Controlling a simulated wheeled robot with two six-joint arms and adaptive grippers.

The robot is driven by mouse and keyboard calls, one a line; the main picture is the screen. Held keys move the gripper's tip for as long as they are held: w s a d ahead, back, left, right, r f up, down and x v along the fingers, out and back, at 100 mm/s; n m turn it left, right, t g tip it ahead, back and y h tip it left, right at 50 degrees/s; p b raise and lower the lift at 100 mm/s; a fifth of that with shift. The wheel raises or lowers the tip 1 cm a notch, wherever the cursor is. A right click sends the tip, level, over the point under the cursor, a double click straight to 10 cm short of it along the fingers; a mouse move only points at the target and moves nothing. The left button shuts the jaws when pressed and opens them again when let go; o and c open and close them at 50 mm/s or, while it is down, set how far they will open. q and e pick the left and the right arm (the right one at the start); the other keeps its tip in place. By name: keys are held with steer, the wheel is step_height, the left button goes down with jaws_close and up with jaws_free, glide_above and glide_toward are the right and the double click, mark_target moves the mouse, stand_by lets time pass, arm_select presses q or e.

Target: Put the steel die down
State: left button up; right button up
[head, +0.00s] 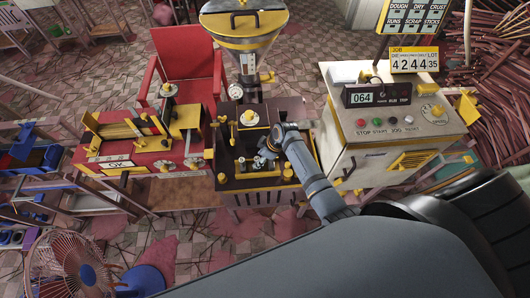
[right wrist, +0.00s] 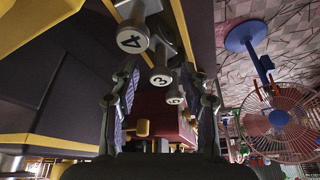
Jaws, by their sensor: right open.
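My right gripper (head: 266,150) is over the dark brown bench unit in the head view. In the right wrist view the right gripper (right wrist: 161,110) is open, with one finger on each side. A steel die marked 3 (right wrist: 160,78) shows between the fingers, with a gap on both sides. A steel piece marked 4 (right wrist: 132,38) is nearer the top left, and a smaller marked one (right wrist: 175,96) is beyond the 3. I cannot tell what the dies rest on. My left gripper is not in view.
The brown unit (head: 238,184) stands between a red-topped bench (head: 120,160) and a cream control cabinet (head: 385,135). A yellow hopper (head: 244,22) rises behind it. A fan (head: 75,268) stands at lower left; it also shows in the right wrist view (right wrist: 279,118).

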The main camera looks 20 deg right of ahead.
steer(key=v, duration=0.9)
steer(key=shift+r+b, duration=0.3)
steer(key=shift+r, duration=0.05)
steer(key=shift+s, duration=0.15)
steer(key=s+d+r+m+h, duration=0.25)
steer(key=s+m, duration=0.25)
steer(key=s, duration=0.3)
steer(key=s+d+r+m+h, duration=0.2)
steer(key=s+d+m, duration=0.15)
steer(key=s, duration=0.45)
step_height(320, 180, down, 26)
steer(key=s+d+m+b, duration=0.1)
steer(key=s+d+b, duration=0.1)
steer(key=b, duration=0.1)
steer(key=s+f+g+b, duration=0.1)
steer(key=s+f, duration=1.8)
steer(key=f, duration=0.1)
steer(key=shift+d+f+g+b, duration=0.3)
steer(key=shift+d+b, duration=0.05)
steer(key=shift+d, duration=0.1)
